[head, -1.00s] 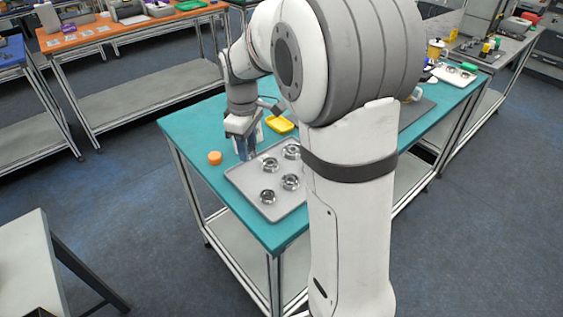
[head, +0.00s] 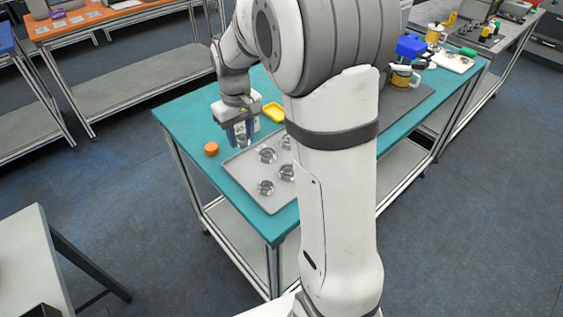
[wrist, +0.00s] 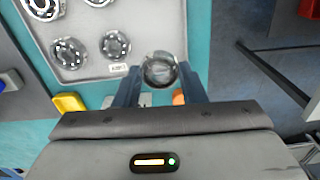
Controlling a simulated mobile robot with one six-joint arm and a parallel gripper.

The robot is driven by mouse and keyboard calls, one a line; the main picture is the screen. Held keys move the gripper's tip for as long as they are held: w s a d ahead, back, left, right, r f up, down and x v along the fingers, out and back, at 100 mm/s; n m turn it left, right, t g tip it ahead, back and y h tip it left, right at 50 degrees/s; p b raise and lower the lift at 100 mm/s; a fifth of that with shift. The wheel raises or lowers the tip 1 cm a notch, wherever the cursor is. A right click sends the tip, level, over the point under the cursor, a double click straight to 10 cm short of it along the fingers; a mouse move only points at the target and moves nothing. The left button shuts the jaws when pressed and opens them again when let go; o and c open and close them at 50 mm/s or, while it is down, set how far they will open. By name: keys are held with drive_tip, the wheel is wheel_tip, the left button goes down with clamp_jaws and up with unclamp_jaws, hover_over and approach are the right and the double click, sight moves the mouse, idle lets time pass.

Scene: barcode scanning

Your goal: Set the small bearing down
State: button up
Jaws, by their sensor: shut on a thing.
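My gripper (head: 241,137) is shut on the small bearing (wrist: 160,69), a round metal ring held between the two fingertips in the wrist view. In the head view my gripper is over the table's far left part, beside the grey tray (head: 236,166). The held bearing also shows between the fingers in the head view (head: 243,141). It appears to be held above the table. Several other bearings lie in the tray, among them one near its front (head: 265,188) and one near its middle (head: 266,155).
An orange cylinder (head: 211,149) stands left of the tray on the teal table (head: 184,124). A yellow dish (head: 274,112) lies behind the tray. Cups, a blue object (head: 411,45) and a dark mat (head: 404,98) are at the right. My arm hides the table's middle.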

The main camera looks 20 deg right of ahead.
sight(246, 170)
drive_tip(key=shift+m, duration=0.9)
wheel_tip(246, 170, down, 10)
drive_tip(key=shift+s+f+p, duration=0.1)
drive_tip(key=shift+f+p, duration=0.05)
drive_tip(key=shift+p, duration=0.45)
drive_tip(key=shift+f, duration=0.25)
drive_tip(key=o, duration=0.7)
drive_tip(key=shift+r, duration=0.1)
drive_tip(key=shift+o, duration=0.2)
